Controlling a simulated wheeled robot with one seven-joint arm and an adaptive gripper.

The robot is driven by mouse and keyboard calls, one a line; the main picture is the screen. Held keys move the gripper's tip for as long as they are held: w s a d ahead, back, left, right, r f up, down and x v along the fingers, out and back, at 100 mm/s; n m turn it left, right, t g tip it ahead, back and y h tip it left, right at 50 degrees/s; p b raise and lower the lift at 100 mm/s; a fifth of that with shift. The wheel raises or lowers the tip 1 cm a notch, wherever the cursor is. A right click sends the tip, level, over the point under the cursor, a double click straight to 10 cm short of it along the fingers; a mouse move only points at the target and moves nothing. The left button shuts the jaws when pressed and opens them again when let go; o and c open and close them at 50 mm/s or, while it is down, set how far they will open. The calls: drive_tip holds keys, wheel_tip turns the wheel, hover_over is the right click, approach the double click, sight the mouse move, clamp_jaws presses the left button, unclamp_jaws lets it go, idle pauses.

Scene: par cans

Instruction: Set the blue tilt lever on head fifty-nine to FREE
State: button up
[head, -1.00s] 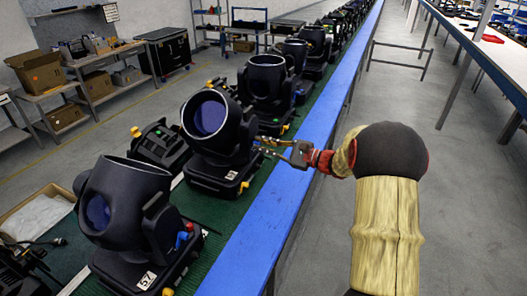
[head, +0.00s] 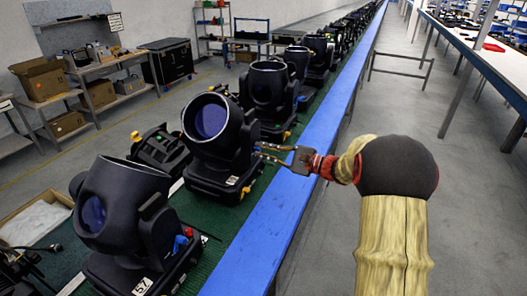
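A row of black moving heads stands on the green belt. The nearest head (head: 120,215) has a label that reads 57, with a small blue lever (head: 180,243) and a red one (head: 187,232) on its right side. The second head (head: 215,145) has a white label (head: 232,180) too small to read. A third head (head: 268,90) stands behind it. I cannot tell which one is fifty-nine. My gripper (head: 260,152) is at the right side of the second head, its two thin fingers apart with nothing visible between them. Contact is unclear, and no blue lever shows there.
A blue rail (head: 270,225) runs along the belt's right edge, under my gripper. A long table (head: 480,55) stands at the right. Benches with cardboard boxes (head: 38,78) stand at the left.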

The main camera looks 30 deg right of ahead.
drive_tip(key=o, duration=0.5)
drive_tip(key=shift+c, duration=0.2)
drive_tip(key=v, duration=1.2)
drive_tip(key=shift+d, duration=0.1)
